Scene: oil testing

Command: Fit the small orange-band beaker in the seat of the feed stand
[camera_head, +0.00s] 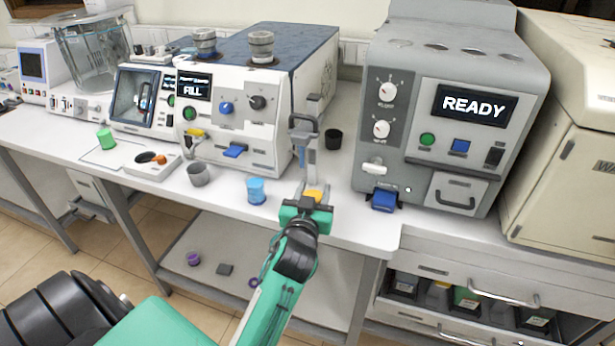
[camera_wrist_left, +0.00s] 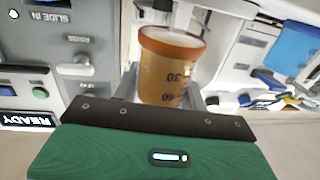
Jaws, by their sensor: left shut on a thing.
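The small orange-band beaker (camera_head: 314,194) is held between the fingers of my left gripper (camera_head: 307,198), over the front part of the bench. In the left wrist view the beaker (camera_wrist_left: 168,68) is amber with an orange rim band and dark volume marks; the picture is upside down there. My left gripper is shut on it. A slim grey upright (camera_head: 304,135), which looks like the feed stand, rises just behind the beaker in the head view. Its seat is hidden or too small to make out, and I cannot tell whether the beaker touches it. My right gripper is not in view.
A blue cup (camera_head: 256,191) and a grey cup (camera_head: 198,174) stand left of the gripper. A black cup (camera_head: 333,139) stands behind it. The FILL machine (camera_head: 250,105) is left, the READY machine (camera_head: 455,125) right. A green cup (camera_head: 106,139) is far left.

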